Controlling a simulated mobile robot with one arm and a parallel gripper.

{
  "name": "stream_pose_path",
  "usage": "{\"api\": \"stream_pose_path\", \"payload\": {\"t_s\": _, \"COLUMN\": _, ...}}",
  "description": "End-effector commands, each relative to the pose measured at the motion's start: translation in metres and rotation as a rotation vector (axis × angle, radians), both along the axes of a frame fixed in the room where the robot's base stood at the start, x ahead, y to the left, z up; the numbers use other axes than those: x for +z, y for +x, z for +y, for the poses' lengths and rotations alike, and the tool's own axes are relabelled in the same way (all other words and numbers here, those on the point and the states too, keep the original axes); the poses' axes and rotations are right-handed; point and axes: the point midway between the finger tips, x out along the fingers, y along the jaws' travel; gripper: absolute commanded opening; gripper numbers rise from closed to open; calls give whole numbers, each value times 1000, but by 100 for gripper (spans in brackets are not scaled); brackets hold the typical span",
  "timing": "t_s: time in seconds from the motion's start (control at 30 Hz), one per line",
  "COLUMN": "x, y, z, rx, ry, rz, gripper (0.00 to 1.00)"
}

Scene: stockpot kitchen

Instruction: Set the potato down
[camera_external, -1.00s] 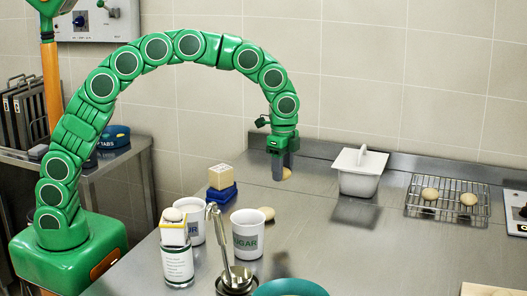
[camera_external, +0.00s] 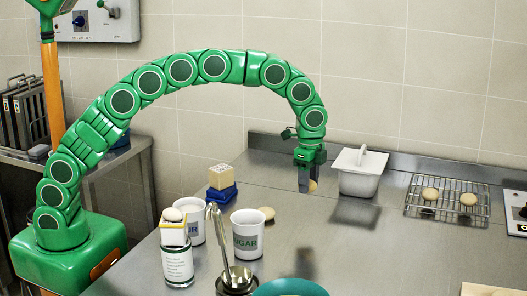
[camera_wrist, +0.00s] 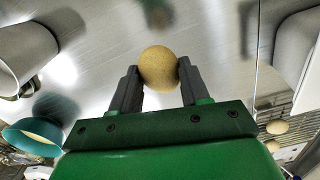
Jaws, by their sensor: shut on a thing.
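The potato (camera_wrist: 159,68) is a round, yellow-brown lump held between the two dark fingers of my gripper (camera_wrist: 158,88) in the wrist view. In the external view my gripper (camera_external: 308,185) points down over the steel counter (camera_external: 370,240), just left of a white lidded container. It is shut on the potato, and a small part of the potato (camera_external: 313,186) shows at the fingers' right side. The potato appears to be above the counter, but the exact gap is hard to tell.
The white lidded container (camera_external: 363,171) stands close on the right. Mugs (camera_external: 247,233), a blue-based block (camera_external: 222,191), a ladle and a teal bowl (camera_external: 290,288) stand left and in front. The counter's middle is clear.

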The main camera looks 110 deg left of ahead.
Motion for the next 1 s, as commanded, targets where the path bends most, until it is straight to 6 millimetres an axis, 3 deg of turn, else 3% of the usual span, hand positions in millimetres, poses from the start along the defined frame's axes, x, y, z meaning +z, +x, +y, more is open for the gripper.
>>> {"api": "stream_pose_path", "payload": {"t_s": 0.27, "x": -13, "y": 22, "z": 12, "rx": 1, "ry": 1, "rz": 0, "gripper": 15}}
{"api": "stream_pose_path", "payload": {"t_s": 0.63, "x": -47, "y": 46, "z": 25, "rx": 1, "ry": 1, "rz": 0, "gripper": 15}}
{"api": "stream_pose_path", "payload": {"t_s": 1.0, "x": -66, "y": 59, "z": 32, "rx": 0, "ry": -1, "rz": 2, "gripper": 15}}
